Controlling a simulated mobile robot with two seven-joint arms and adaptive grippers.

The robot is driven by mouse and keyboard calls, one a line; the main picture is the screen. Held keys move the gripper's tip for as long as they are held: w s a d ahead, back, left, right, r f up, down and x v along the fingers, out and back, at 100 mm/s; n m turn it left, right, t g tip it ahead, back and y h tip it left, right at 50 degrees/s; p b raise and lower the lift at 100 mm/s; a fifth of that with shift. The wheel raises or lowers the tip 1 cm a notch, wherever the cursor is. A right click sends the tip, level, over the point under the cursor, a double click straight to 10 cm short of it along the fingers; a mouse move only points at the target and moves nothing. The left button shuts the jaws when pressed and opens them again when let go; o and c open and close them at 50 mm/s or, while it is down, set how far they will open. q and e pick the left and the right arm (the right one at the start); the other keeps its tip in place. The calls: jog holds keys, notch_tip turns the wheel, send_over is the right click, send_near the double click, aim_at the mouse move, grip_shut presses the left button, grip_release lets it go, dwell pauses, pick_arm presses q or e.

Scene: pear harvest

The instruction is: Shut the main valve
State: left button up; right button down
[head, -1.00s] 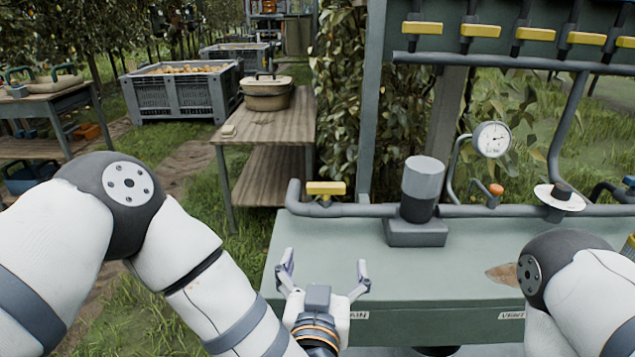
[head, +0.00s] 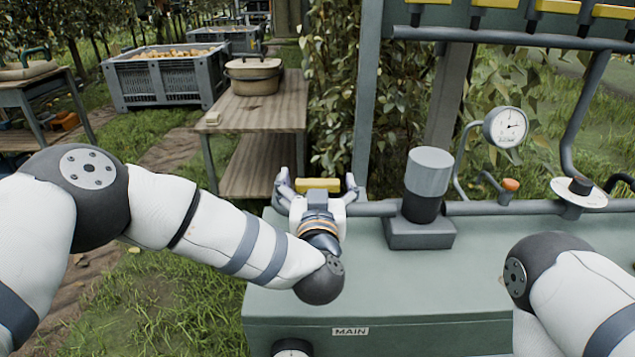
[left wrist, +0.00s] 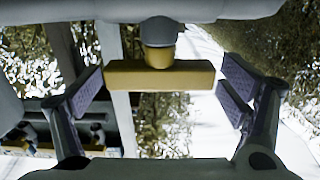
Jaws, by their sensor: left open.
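The main valve's yellow bar handle (head: 318,185) sits on the grey pipe at the left end of the green bench, above the MAIN label (head: 350,331). The handle lies crosswise in the head view. My left gripper (head: 317,184) is open, with its two fingers on either side of the handle. In the left wrist view the yellow handle (left wrist: 160,75) lies level between the open fingers (left wrist: 162,92), with a gap at each end. The valve stem is partly hidden by my gripper. My right gripper is out of view; only part of the right arm shows.
A grey cylinder (head: 427,183) stands on the bench right of the valve. A pressure gauge (head: 506,127) and an orange knob (head: 510,185) are farther right. Several yellow handles line the panel above. A wooden table (head: 262,112) with a lidded pot (head: 253,76) stands behind left.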

pick_arm(q)
jog(key=c, duration=1.2)
jog(key=shift+o, duration=0.2)
